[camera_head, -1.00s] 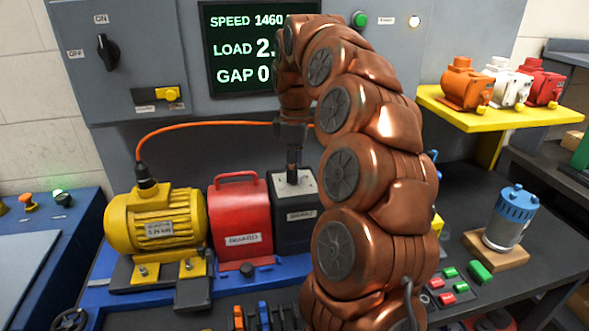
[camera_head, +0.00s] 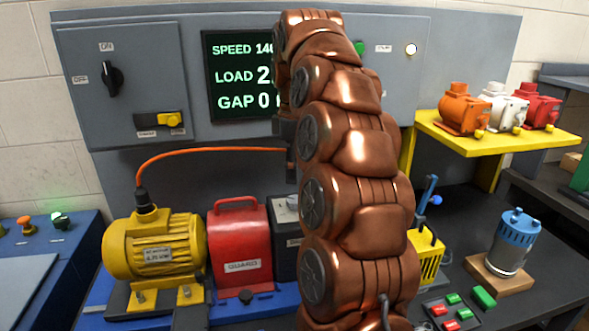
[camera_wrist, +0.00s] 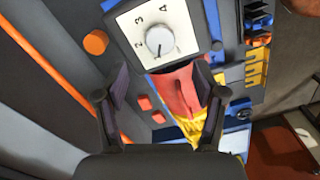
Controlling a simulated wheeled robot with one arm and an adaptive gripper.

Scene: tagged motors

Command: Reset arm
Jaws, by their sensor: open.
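My gripper (camera_wrist: 160,100) shows in the wrist view with its two dark fingers apart and nothing between them. Below it in that view are a black box with a white dial face (camera_wrist: 178,22) and grey knob, and the red guard (camera_wrist: 181,92). The black box (camera_head: 284,222) stands partly behind my arm, right of the red guard (camera_head: 238,245).
A yellow motor (camera_head: 155,250) with an orange cable stands at left. Orange, white and red motors (camera_head: 500,108) sit on a yellow shelf (camera_head: 505,141) at right. A blue-topped grey motor (camera_head: 510,243) stands on a wooden block. A display panel (camera_head: 238,75) is behind my arm.

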